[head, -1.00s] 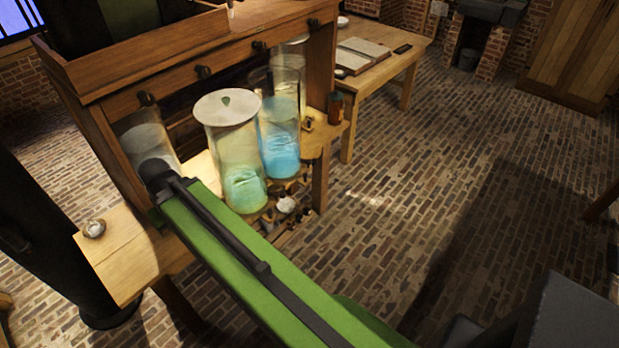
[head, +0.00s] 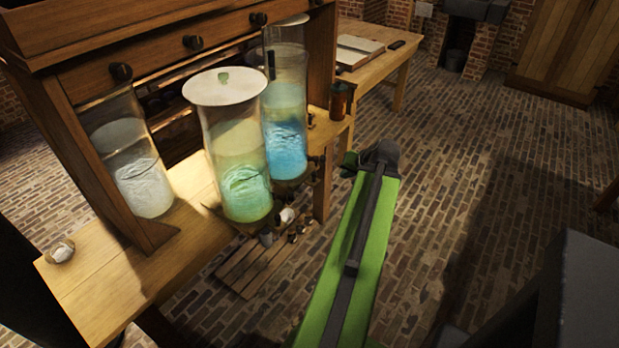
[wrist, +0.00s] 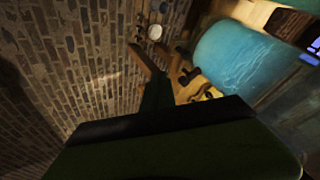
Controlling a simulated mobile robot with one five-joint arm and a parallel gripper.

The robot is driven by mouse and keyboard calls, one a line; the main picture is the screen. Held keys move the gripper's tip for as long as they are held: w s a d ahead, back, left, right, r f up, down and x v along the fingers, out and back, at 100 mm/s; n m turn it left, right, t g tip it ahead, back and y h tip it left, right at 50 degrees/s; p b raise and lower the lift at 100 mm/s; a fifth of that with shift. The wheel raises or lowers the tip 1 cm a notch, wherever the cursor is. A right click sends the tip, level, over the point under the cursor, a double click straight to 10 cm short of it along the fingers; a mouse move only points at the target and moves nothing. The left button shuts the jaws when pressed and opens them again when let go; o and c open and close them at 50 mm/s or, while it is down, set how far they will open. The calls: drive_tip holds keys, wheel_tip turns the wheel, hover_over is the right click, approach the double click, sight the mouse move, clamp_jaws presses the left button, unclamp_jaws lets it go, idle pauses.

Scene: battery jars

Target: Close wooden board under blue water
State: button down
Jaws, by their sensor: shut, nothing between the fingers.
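The blue-water jar (head: 286,140) is a tall glass cylinder standing on the wooden bench at the right; it also shows large and tilted in the wrist view (wrist: 240,58). Below it is a wooden front with dark round knobs (head: 311,166). The same wood and knobs show in the wrist view (wrist: 188,74). I cannot tell clearly how far any board there stands out. My gripper (head: 349,160) is shut and empty, to the right of the bench's front corner, apart from it. Its dark tip also shows in the wrist view (wrist: 157,92).
A green-water jar with a white lid (head: 240,150) and a pale-liquid jar (head: 138,165) stand on the bench. A brown bottle (head: 341,102) is near its right end. A slatted wooden rack (head: 255,262) lies below. Brick floor (head: 450,150) is open to the right.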

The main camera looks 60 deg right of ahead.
drive_tip(key=b, duration=0.8)
approach(317, 179)
drive_tip(key=shift+x, duration=1.95)
drive_tip(key=shift+d, duration=0.1)
